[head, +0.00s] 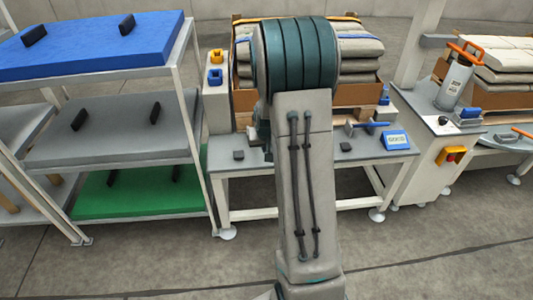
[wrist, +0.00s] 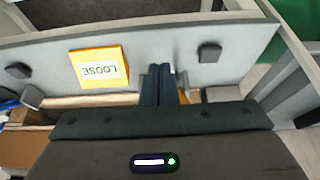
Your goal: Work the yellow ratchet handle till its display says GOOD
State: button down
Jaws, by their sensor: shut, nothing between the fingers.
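My gripper (wrist: 158,72) shows in the wrist view with its two dark fingers shut together and nothing between them. A yellow-orange display (wrist: 99,68) lies to the left of the fingers on the grey bench top, and its upside-down text reads LOOSE. A small yellow-orange piece (wrist: 184,97) shows close beside the right finger; it may be part of the yellow ratchet handle, but most of it is hidden by my gripper. I cannot tell whether the fingers touch it. In the head view my arm hides the yellow display and handle.
The grey bench (head: 232,165) also carries a blue display (head: 396,139), its text too small to read, and a blue-handled ratchet (head: 368,126). Strapped grey sacks (head: 358,64) stand behind. Shelves with a blue top (head: 85,45) stand left, a white cabinet (head: 428,165) right.

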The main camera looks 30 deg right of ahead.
jog(key=v, duration=0.4)
jog(key=p+v, duration=0.1)
jog(key=v, duration=0.1)
jog(key=shift+w+d+r, duration=0.1)
jog(key=shift+w+d, duration=0.1)
jog(key=shift+w, duration=0.05)
dwell(1.4)
jog(key=s+a+r+n+g+y, duration=0.1)
jog(key=s+a+r, duration=0.3)
jog(key=s+a, duration=0.4)
jog(key=s+a+r+n+g, duration=0.2)
jog(key=s+a, duration=0.7)
jog(key=s, duration=0.6)
notch_tip(320, 180, up, 3)
jog(key=shift+s+a+f+n+y, duration=0.2)
jog(key=shift+s+f+n+y, duration=0.15)
jog(key=shift+n, duration=0.35)
jog(key=shift+r, duration=0.1)
